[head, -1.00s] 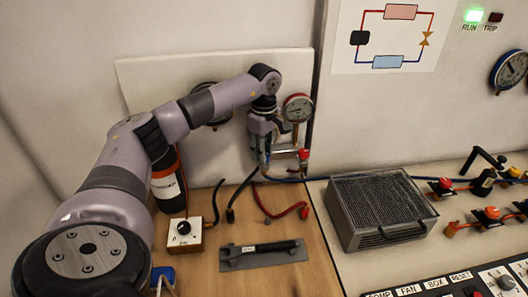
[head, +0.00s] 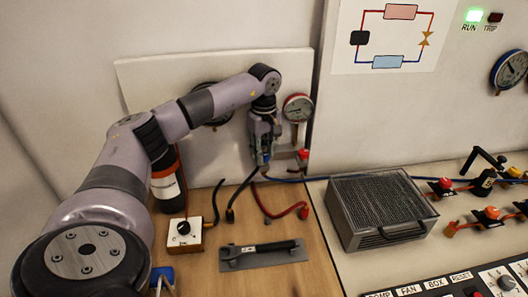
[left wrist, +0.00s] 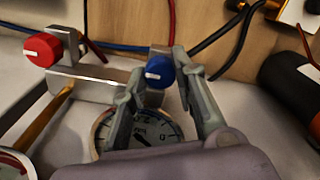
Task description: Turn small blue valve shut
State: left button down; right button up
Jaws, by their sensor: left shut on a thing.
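The small blue valve knob (left wrist: 160,71) shows in the left wrist view on a metal block, its white mark toward the left of the picture. My left gripper (left wrist: 160,64) has a finger on each side of the knob and is shut on it. In the head view my left gripper (head: 263,163) points down in front of the white back panel, and it hides the blue knob. A red knob (left wrist: 42,49) stands to the left in the wrist view; it also shows in the head view (head: 303,154). My right gripper is not in view.
A pressure gauge (head: 298,108) is on the panel beside my gripper. A finned metal box (head: 382,210) stands right.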

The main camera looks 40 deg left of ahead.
pick_arm(q)
jog(key=c, duration=1.6)
grip_release()
jog(key=shift+o, duration=0.2)
notch_tip(320, 180, up, 12)
